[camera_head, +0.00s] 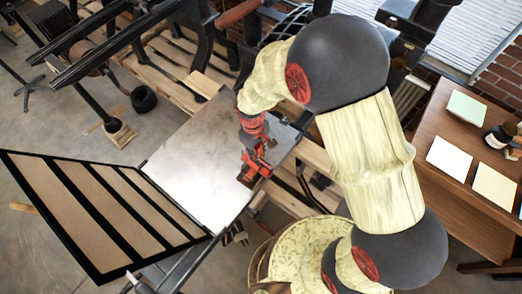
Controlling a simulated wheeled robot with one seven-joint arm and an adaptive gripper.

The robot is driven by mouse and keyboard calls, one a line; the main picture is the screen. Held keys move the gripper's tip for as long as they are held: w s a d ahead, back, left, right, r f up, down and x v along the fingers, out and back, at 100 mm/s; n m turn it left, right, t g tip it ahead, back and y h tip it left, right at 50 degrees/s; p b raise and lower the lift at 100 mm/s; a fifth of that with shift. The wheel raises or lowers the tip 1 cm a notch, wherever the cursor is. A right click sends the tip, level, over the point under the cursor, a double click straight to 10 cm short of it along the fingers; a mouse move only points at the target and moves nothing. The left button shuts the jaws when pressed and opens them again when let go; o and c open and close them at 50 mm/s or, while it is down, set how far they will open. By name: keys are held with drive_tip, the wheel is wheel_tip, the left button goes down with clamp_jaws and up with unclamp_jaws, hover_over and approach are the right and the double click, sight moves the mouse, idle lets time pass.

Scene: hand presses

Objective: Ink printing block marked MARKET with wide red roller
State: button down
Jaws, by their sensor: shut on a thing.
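My gripper (257,164), with red-orange parts, is at the right part of a bare metal press bed (200,165). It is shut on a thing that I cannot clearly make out. A small dark brown piece (246,178) shows just below and beside the gripper at the bed's right edge. I cannot tell whether it is held, or whether it is the printing block. No MARKET lettering can be read. I cannot tell a wide red roller apart from the red parts of the gripper.
A hinged frame with black bars (105,215) lies open at the lower left. Dark press ironwork (195,40) stands behind the bed. A wooden table (450,110) with pale sheets (449,158) and small jars is at the right. A round patterned seat (300,250) is below my arm.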

drive_tip(key=shift+s+a, duration=1.25)
drive_tip(key=shift+s, duration=0.2)
idle(0.8)
drive_tip(key=shift+w+d, duration=2.15)
drive_tip(key=shift+w, duration=0.3)
drive_tip(key=s+a, duration=0.6)
drive_tip(key=s, duration=0.1)
drive_tip(key=shift+s+a, duration=0.35)
drive_tip(key=shift+a, duration=0.05)
drive_tip(key=shift+r, duration=0.1)
wheel_tip(320, 180, up, 5)
drive_tip(key=p, duration=0.3)
idle(0.6)
